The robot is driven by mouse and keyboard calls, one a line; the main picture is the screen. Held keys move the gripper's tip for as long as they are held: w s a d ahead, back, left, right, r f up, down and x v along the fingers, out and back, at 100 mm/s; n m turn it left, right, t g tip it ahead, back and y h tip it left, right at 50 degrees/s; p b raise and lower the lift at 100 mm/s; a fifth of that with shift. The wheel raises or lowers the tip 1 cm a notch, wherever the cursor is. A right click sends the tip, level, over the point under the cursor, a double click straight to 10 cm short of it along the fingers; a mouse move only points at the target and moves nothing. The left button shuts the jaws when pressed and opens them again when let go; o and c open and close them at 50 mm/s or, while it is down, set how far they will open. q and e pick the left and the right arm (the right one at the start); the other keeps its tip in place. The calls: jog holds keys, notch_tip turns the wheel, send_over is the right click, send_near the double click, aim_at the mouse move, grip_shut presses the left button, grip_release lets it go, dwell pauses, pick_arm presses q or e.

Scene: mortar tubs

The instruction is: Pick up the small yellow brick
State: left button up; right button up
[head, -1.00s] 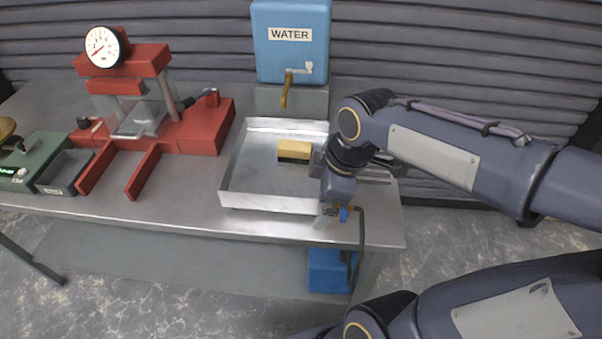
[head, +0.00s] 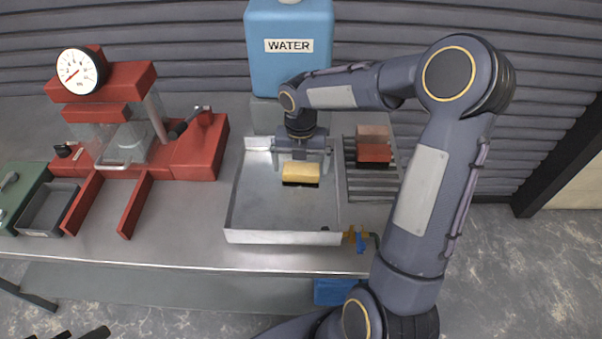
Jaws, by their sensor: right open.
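The small yellow brick (head: 301,171) lies in the shallow metal tray (head: 284,237), towards its back right part. It has a yellow top and a dark lower front side. My right gripper (head: 302,156) points down just behind and above the brick. It is open, and its fingers are partly hidden, so I cannot tell whether they touch the brick. Dark parts at the bottom left edge (head: 82,333) may be my left gripper; too little shows to tell its state.
A blue water container (head: 289,60) stands behind the tray. A red press with a gauge (head: 200,150) stands to the left. A rack (head: 372,184) with reddish bricks (head: 374,152) is right of the tray. A brass and blue tap (head: 357,238) sits near the tray's front right corner.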

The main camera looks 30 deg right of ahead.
jog(key=shift+f, duration=1.3)
jog(key=shift+r, duration=0.1)
jog(key=c, duration=1.1)
jog(key=shift+c, duration=0.2)
